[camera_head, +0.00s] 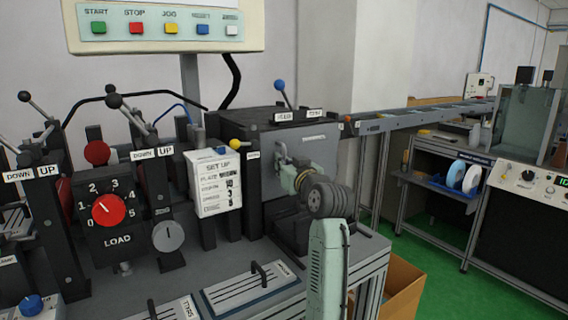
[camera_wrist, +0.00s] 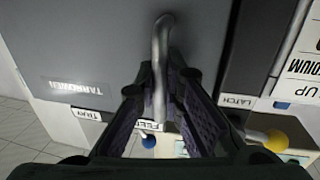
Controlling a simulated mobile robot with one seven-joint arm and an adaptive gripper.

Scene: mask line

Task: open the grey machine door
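The grey machine door (camera_head: 330,157) is the flat front panel of the dark machine at the centre of the head view. It looks closed. In the wrist view the door (camera_wrist: 75,45) fills the upper left, with a white label upside down. Its metal bar handle (camera_wrist: 161,40) stands out from the panel. My gripper (camera_wrist: 160,75) has its two dark fingers on either side of the handle, close against it, and appears shut on it. In the head view my gripper (camera_head: 300,180) is at the door, and my wrist hides part of the door and handle.
A yellow-knobbed lever (camera_head: 235,144) by the LATCH label and a blue-knobbed lever (camera_head: 279,86) are close to the door. A white SET UP card (camera_head: 215,183) stands to the left. A cardboard box (camera_head: 402,287) is at lower right.

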